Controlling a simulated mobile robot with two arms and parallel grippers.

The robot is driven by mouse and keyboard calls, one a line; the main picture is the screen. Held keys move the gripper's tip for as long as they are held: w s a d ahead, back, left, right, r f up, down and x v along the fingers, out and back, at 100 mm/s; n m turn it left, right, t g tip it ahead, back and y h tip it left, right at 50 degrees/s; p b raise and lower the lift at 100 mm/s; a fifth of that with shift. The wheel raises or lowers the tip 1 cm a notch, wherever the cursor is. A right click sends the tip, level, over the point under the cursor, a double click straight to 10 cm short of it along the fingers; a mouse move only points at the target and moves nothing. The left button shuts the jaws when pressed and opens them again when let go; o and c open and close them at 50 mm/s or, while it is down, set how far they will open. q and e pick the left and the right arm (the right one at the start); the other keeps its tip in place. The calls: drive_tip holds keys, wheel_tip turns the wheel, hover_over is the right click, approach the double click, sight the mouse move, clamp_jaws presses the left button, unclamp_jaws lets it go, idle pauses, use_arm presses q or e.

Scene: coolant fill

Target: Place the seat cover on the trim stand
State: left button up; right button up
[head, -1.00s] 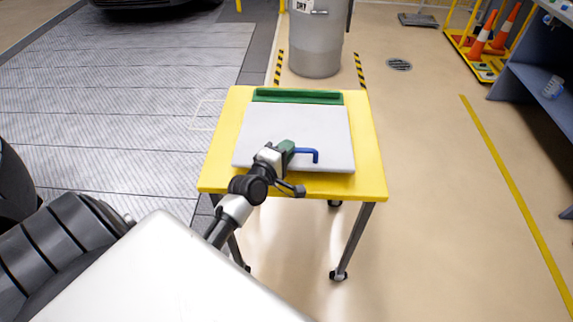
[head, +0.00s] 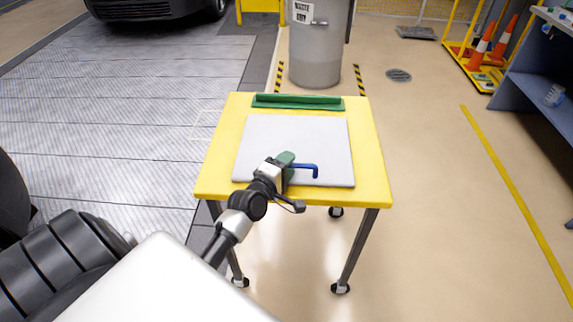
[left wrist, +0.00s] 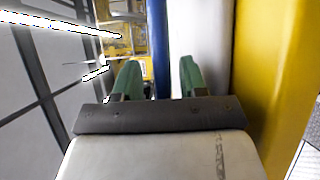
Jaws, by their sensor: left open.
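The seat cover appears to be the flat pale grey panel (head: 295,135) with a blue handle (head: 308,168) near its front edge. It lies on top of the yellow table (head: 367,165), in front of a green ledged piece (head: 297,102); a narrow yellow strip shows between them. Which part counts as the trim stand I cannot tell for certain. My left gripper (head: 286,160) is at the handle, its green fingers open. In the left wrist view the blue handle (left wrist: 160,45) shows between the open fingers (left wrist: 157,80), with the pale panel to the right. My right gripper is not in view.
The table stands on legs with castors. A grey drum (head: 315,50) is behind it. A blue shelf (head: 535,80) and orange cones (head: 490,40) stand at the right. A dark car (head: 150,8) is at the back left. The floor right of the table is clear.

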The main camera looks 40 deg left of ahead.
use_arm(q)
drive_tip(key=s+r, duration=0.1)
drive_tip(key=s, duration=1.1)
drive_tip(key=shift+d, duration=0.25)
drive_tip(key=shift+f, duration=0.1)
drive_tip(key=s+d+f+m+g, duration=0.2)
drive_tip(key=s+f+m+g, duration=0.1)
drive_tip(key=f, duration=0.8)
drive_tip(key=s+d+f+m+g, duration=0.2)
drive_tip(key=s+f+m+g, duration=0.15)
drive_tip(key=f, duration=0.65)
drive_tip(key=s+d+f+m+g, duration=0.2)
drive_tip(key=s+f+m, duration=0.15)
drive_tip(key=f, duration=0.75)
drive_tip(key=s+d+f+m+g, duration=0.2)
drive_tip(key=s+f+m+g, duration=0.2)
drive_tip(key=s+f, duration=0.3)
drive_tip(key=s+d+f+m+g, duration=0.2)
drive_tip(key=s+f+m, duration=0.5)
drive_tip(key=s, duration=0.9)
drive_tip(key=shift+f+m+g+h, duration=0.3)
drive_tip(key=shift+f+g, duration=0.05)
drive_tip(key=shift+g, duration=0.5)
drive_tip(key=shift+r, duration=0.1)
